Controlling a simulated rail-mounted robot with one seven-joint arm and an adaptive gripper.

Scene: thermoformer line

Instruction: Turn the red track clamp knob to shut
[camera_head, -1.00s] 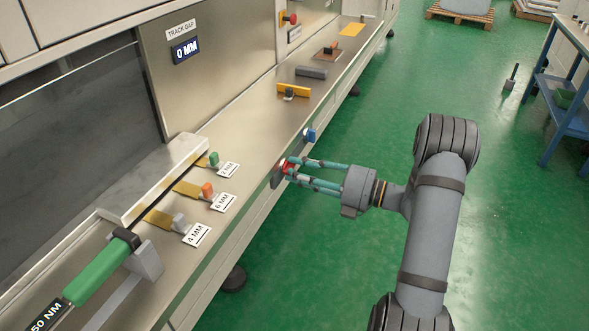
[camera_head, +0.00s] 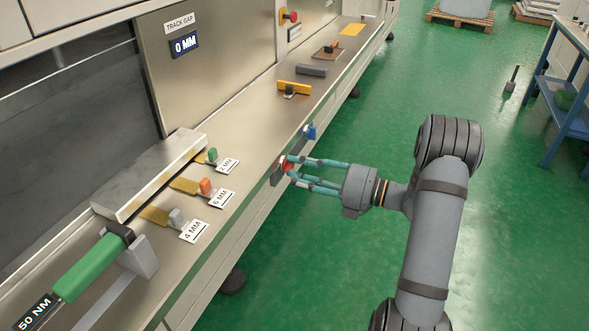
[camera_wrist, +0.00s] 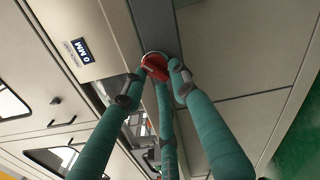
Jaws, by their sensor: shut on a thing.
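The red track clamp knob (camera_head: 286,163) sits on the front edge of the steel bench. My gripper (camera_head: 290,168), with teal fingers, reaches in from the right and is shut on the knob. In the wrist view the red knob (camera_wrist: 155,66) shows between the fingertips (camera_wrist: 155,75), its ends near them and its grip bar tilted in the picture. The fingers hide part of the knob in the head view. The track gap display (camera_head: 185,47) reads 0 MM. It also shows in the wrist view (camera_wrist: 82,48).
A blue knob (camera_head: 310,132) is on the same bench edge, just beyond the red one. Gauges tagged 4 MM (camera_head: 194,231), 6 MM and another lie on the bench. A green-handled torque tool (camera_head: 92,266) is at lower left.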

